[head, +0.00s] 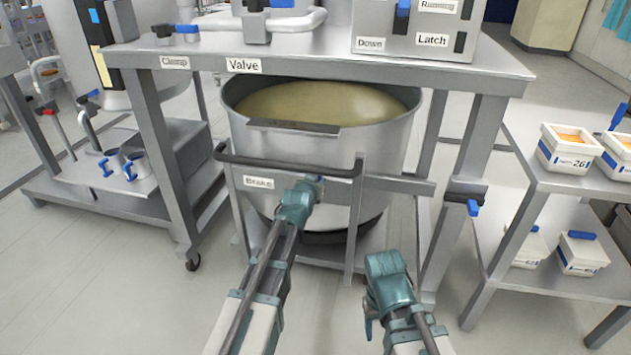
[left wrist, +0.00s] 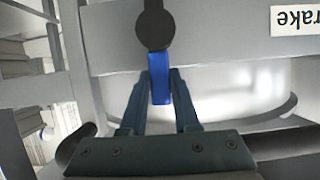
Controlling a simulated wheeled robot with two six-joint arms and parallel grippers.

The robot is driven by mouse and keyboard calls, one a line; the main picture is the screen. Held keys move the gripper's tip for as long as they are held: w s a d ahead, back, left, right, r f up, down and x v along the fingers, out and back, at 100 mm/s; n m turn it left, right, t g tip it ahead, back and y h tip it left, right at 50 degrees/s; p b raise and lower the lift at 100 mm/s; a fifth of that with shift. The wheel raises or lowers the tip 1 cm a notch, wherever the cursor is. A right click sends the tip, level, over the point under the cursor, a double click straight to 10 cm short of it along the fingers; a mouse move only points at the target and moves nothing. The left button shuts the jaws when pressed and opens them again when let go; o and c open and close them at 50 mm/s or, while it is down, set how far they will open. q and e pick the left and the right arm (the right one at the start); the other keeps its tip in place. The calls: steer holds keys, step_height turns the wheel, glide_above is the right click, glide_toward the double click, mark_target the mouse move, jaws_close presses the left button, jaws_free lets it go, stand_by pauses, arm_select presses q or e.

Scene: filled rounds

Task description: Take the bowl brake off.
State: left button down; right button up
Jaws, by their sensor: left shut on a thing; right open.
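The big steel bowl (head: 320,150) stands under the table in a wheeled frame, with a yellowish filling in it. A label reading "Brake" (head: 258,182) is on the frame's front bar; it also shows upside down in the left wrist view (left wrist: 296,18). The brake lever has a dark round pivot (left wrist: 155,28) and a blue handle (left wrist: 159,78). My left gripper (head: 312,186) is at the bar just right of the label. In the left wrist view its fingers (left wrist: 160,92) are shut on the blue handle. My right gripper (head: 384,265) is open, low in front of the frame.
The steel table (head: 330,66) above carries labels "Clamp", "Valve" and "Latch". A dark push bar (head: 290,165) crosses the frame's front. A shelf rack (head: 560,180) with white tubs (head: 565,152) stands at the right. The floor at the lower left is clear.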

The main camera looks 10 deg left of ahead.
arm_select(q)
steer(key=shift+a, duration=0.15)
stand_by(0.4)
steer(key=c, duration=0.6)
jaws_free()
steer(key=shift+c, duration=0.2)
steer(key=shift+s, duration=0.1)
steer(key=p+v, duration=0.5)
steer(key=v, duration=0.8)
steer(key=shift+s+r, duration=0.15)
steer(key=shift+s, duration=0.1)
